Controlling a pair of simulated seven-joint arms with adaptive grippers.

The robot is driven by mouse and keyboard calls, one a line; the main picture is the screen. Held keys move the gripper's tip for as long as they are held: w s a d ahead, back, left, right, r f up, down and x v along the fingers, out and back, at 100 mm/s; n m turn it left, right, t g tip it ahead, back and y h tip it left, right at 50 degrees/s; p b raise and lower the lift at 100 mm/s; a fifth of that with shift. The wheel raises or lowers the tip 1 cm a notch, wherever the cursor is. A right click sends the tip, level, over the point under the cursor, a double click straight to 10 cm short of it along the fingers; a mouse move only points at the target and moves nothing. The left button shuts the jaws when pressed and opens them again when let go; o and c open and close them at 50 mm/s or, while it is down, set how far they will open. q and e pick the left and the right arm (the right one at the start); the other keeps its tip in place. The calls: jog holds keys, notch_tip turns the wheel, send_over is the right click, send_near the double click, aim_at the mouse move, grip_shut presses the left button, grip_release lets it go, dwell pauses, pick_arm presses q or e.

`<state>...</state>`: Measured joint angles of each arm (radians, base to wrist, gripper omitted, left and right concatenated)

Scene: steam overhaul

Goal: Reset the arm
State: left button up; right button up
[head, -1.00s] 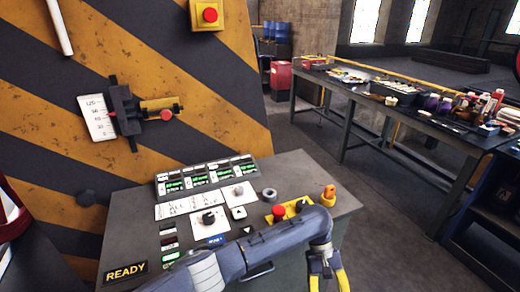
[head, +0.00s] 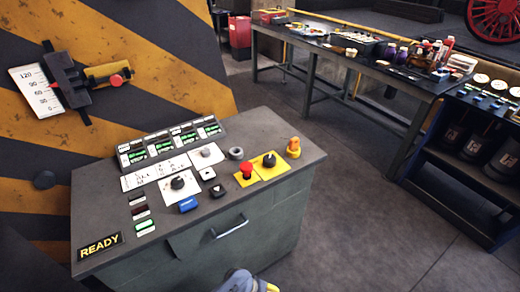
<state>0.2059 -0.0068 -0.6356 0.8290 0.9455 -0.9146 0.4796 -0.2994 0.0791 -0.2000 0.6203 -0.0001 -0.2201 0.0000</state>
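The grey control console (head: 290,140) stands in front of me. On its top are a red mushroom button (head: 247,167) and a black knob (head: 269,160) on yellow plates, another black knob (head: 178,183) on a white plate, and a blue button (head: 188,204). A READY sign (head: 100,245) is lit amber at the front left corner. Green displays (head: 170,142) glow along the back. A blue-grey piece of my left arm with a bit of yellow shows at the bottom edge, below the console front; its fingers are not clear. My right gripper is not in view.
A striped wall (head: 150,60) behind the console carries a scale (head: 36,92) with a slider and red knob (head: 116,80). A long cluttered workbench (head: 375,72) and a dark shelf unit (head: 460,160) stand at right. The floor (head: 370,210) between is clear.

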pick_arm(q)
jog(key=s+a+f+m+y, duration=0.1)
jog(key=s+a+f+y, duration=0.2)
jog(key=s+a+f, duration=0.95)
jog(key=s+a+f+m+y, duration=0.1)
jog(key=s+a, duration=0.7)
jog(key=s, duration=0.3)
jog(key=s+a+f+m+t+y, duration=0.1)
jog(key=s+a+f+m, duration=0.1)
jog(key=s+a, duration=0.6)
jog(key=s, duration=0.4)
jog(key=shift+y, duration=0.3)
